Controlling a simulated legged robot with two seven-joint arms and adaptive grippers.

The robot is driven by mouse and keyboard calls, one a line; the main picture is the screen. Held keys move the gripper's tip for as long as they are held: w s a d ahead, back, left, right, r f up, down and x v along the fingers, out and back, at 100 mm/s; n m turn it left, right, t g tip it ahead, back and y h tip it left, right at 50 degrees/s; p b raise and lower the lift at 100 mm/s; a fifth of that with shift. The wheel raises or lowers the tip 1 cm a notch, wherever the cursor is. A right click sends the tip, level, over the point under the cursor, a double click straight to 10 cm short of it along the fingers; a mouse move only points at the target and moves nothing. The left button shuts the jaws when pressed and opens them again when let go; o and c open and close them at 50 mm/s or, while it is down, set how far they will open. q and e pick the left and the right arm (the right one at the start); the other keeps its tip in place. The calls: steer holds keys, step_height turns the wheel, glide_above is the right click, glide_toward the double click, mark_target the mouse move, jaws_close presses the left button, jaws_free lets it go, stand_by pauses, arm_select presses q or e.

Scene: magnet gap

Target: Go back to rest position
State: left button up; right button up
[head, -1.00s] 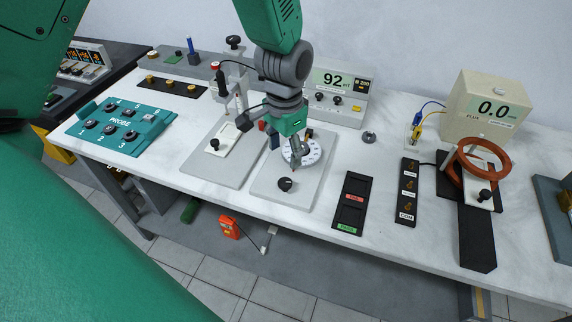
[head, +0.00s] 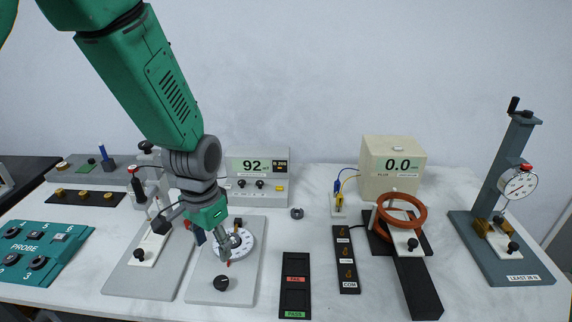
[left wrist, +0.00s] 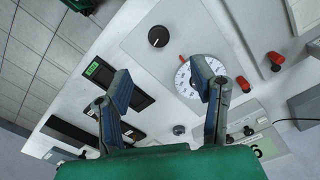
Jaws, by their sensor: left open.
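My left gripper (head: 228,246) is above the grey plate with the round white dial (head: 244,240) and black knob (head: 221,283). In the left wrist view its two blue-padded fingers (left wrist: 162,92) stand wide apart with nothing between them. The dial (left wrist: 184,80) shows beyond the fingers, partly covered by one of them. The fingers hide part of the dial in the head view too. My right gripper is not in view.
A black tray marked PASS (head: 295,283) lies right of the plate. A meter reading 92 (head: 257,172), a copper coil (head: 402,214), a box reading 0.0 (head: 393,168) and a gauge stand (head: 503,200) are on the table. A teal PROBE panel (head: 40,250) is at left.

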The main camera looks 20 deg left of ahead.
arm_select(q)
steer(key=s+a+f+n, duration=0.1)
steer(key=s+f+n, duration=0.1)
steer(key=s+f, duration=1.05)
steer(key=s+a+f+n, duration=0.1)
steer(key=s+f, duration=0.3)
steer(key=s, duration=0.2)
steer(key=s+f+n, duration=0.1)
steer(key=s+f, duration=0.3)
steer(key=s, duration=0.3)
step_height(320, 180, down, 6)
steer(key=w+d+m+b, duration=0.1)
steer(key=w+b, duration=0.1)
steer(key=b, duration=0.4)
steer(key=shift+w+r+t+b, duration=0.15)
steer(key=shift+w+t+b, duration=0.15)
steer(key=shift+w+b, duration=0.1)
steer(key=shift+w, duration=0.1)
